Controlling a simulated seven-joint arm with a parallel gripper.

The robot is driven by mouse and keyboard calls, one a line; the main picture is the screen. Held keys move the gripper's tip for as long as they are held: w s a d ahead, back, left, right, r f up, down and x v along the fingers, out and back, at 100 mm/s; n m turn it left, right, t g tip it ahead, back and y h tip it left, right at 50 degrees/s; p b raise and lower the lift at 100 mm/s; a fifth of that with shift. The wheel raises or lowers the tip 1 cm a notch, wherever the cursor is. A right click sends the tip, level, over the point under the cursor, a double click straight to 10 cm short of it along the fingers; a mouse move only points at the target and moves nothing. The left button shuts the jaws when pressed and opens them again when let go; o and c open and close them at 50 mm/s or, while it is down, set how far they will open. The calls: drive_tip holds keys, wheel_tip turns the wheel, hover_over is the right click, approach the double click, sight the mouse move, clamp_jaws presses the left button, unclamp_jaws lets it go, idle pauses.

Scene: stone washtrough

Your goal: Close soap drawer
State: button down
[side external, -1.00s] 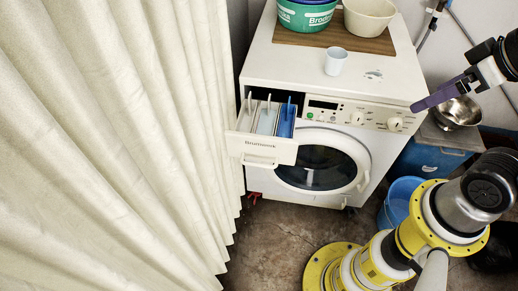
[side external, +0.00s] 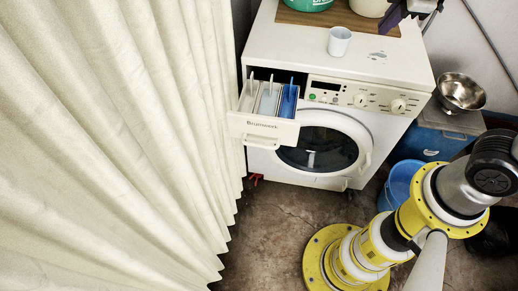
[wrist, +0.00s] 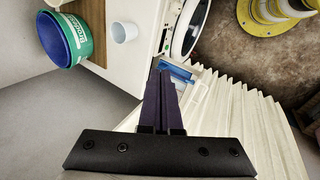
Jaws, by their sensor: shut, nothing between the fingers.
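The soap drawer (side external: 264,127) is pulled out of the upper left front of the white washing machine (side external: 336,148). It is open, with white and blue compartments showing and a handle on its front. In the wrist view the drawer's blue part (wrist: 178,72) shows just past my fingertips, partly hidden by them. My gripper (side external: 398,14) is at the top right edge of the side view, above the back right of the machine, clear of the drawer. Its dark purple fingers (wrist: 163,73) are shut together with nothing between them.
A small white cup (side external: 339,41) stands on the machine top, in front of a wooden board (side external: 330,17) bearing tubs. A cream curtain (side external: 110,150) hangs close to the drawer's left. A metal bowl (side external: 461,90) and blue bucket (side external: 402,180) are at the right.

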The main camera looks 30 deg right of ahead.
drive_tip(key=w+a+f+n+h, duration=0.1)
drive_tip(key=w+a+f+n, duration=0.45)
drive_tip(key=a, duration=0.25)
drive_tip(key=w+a+f+n+h, duration=0.1)
drive_tip(key=w+a+f+n, duration=0.3)
drive_tip(key=a+f, duration=0.3)
drive_tip(key=s+a+f+n+t, duration=0.1)
drive_tip(key=s+a+f+n, duration=0.25)
drive_tip(key=a+f, duration=0.45)
drive_tip(key=s+a+f+n, duration=0.3)
drive_tip(key=s+a+f, duration=0.1)
drive_tip(key=a+f, duration=0.3)
drive_tip(key=w+d+r+x, duration=0.1)
drive_tip(key=x, duration=1.1)
drive_tip(key=shift+w+d, duration=0.2)
drive_tip(key=shift+d, duration=0.3)
drive_tip(key=shift+d, duration=0.1)
